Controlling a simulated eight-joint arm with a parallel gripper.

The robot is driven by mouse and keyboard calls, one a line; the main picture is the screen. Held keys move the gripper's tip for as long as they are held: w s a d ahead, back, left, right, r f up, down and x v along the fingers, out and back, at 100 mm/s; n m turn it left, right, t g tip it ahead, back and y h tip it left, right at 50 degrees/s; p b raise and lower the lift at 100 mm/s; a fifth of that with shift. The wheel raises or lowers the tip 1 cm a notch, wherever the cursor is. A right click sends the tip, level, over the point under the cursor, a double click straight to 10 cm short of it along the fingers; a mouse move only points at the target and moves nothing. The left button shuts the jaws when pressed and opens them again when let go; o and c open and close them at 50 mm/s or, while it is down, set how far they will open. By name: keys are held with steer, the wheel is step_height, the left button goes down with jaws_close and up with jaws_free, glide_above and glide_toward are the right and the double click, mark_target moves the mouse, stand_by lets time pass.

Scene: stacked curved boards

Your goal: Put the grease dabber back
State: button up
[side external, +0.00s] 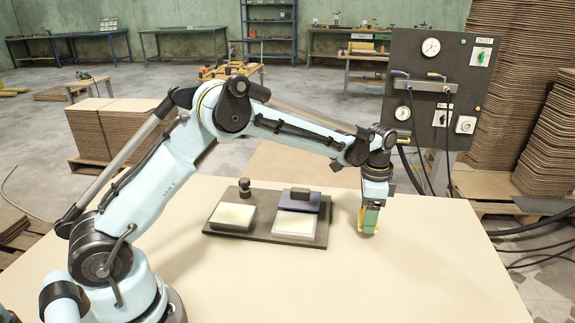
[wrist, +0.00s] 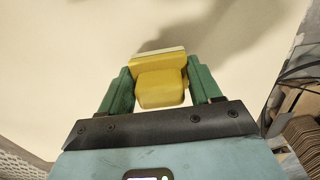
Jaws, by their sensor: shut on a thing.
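My gripper (side external: 370,216) is at the right of the table, to the right of the dark tray (side external: 224,235), pointing down. In the wrist view, its green fingers (wrist: 160,76) are shut on a yellow block with a pale edge at its far face, which looks like the grease dabber (wrist: 160,88). In the side view the dabber is mostly hidden by the fingers, with a small yellowish part (side external: 366,234) showing at their tips. It is close over the tabletop; I cannot tell whether it touches.
The tray carries a pale pad (side external: 233,217) at left, a dark knob (side external: 244,184) behind it, a white pad (side external: 295,224) at right and a dark blue block (side external: 300,200) behind that. A gauge panel (side external: 430,85) with hoses stands behind my gripper. The table front (side external: 400,285) is clear.

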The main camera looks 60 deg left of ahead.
steer(key=shift+f, duration=0.9)
steer(key=shift+f, duration=0.1)
steer(key=o, duration=1.1)
